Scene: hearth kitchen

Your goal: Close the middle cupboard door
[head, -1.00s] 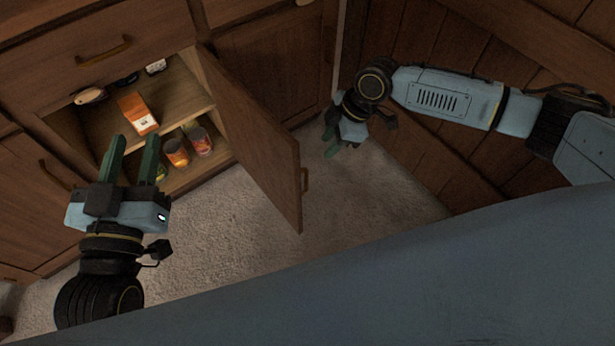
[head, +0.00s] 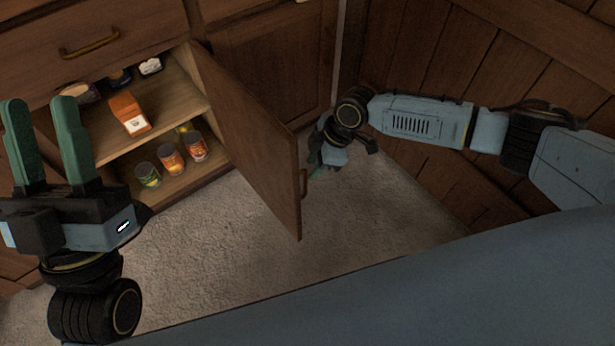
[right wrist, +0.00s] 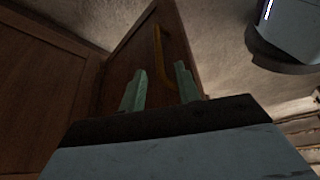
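The middle cupboard door (head: 252,135) stands wide open in the head view, swung out to the right of its opening. Its brass handle (head: 304,184) is on the outer face near the free edge. The door (right wrist: 140,50) and its handle (right wrist: 162,58) also show in the right wrist view, beyond the fingers. My right gripper (head: 315,172) is on the outer side of the door, close to the handle side, partly hidden in the head view. My left gripper (head: 45,110) is open and empty, left of the cupboard opening.
A plank wall (head: 430,60) is close at the right. The floor (head: 215,235) before the cupboard is clear.

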